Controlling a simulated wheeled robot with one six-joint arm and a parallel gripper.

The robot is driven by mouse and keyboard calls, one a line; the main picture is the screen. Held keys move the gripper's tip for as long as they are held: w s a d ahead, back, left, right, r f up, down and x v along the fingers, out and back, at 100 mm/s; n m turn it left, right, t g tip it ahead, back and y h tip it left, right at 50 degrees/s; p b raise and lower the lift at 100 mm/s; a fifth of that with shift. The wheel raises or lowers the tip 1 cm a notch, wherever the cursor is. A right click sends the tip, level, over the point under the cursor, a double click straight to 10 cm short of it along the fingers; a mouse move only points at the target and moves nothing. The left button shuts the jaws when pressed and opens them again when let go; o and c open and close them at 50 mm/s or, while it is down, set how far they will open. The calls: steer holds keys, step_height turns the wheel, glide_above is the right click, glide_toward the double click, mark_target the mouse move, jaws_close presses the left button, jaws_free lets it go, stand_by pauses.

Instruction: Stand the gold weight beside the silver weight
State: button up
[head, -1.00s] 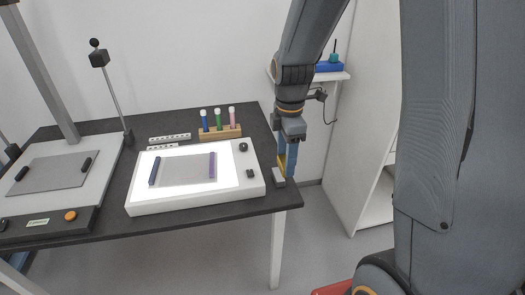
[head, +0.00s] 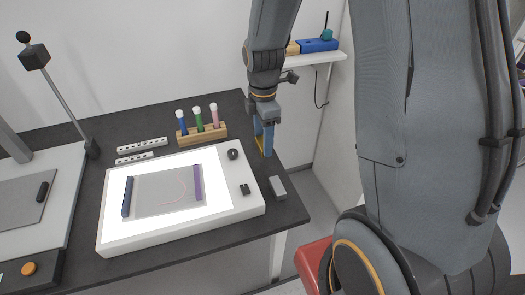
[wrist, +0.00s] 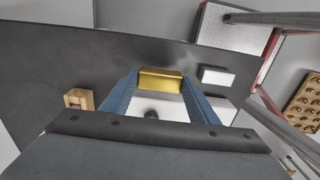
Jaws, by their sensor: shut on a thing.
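My gripper (head: 264,146) is shut on the gold weight, above the back right part of the dark table. The gold weight (head: 259,144) is partly hidden by the blue fingers in the head view. In the wrist view the gold weight (wrist: 161,80) is a shiny block held across the fingertips. The silver weight (head: 278,187) is a pale grey block on the table near its right edge, right of the light box. In the wrist view the silver weight (wrist: 216,76) lies just right of the gold one, with a gap between them in the picture.
The white light box (head: 180,237) takes up the table's middle, with a dial (head: 233,154) and a small black item (head: 245,189) on its right side. A wooden rack (head: 203,134) with capped tubes stands behind it. The table's right edge is close to the silver weight.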

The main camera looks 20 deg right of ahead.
steer(key=shift+f, duration=2.7)
steer(key=shift+f, duration=0.15)
steer(key=o, duration=1.3)
steer(key=shift+o, duration=0.2)
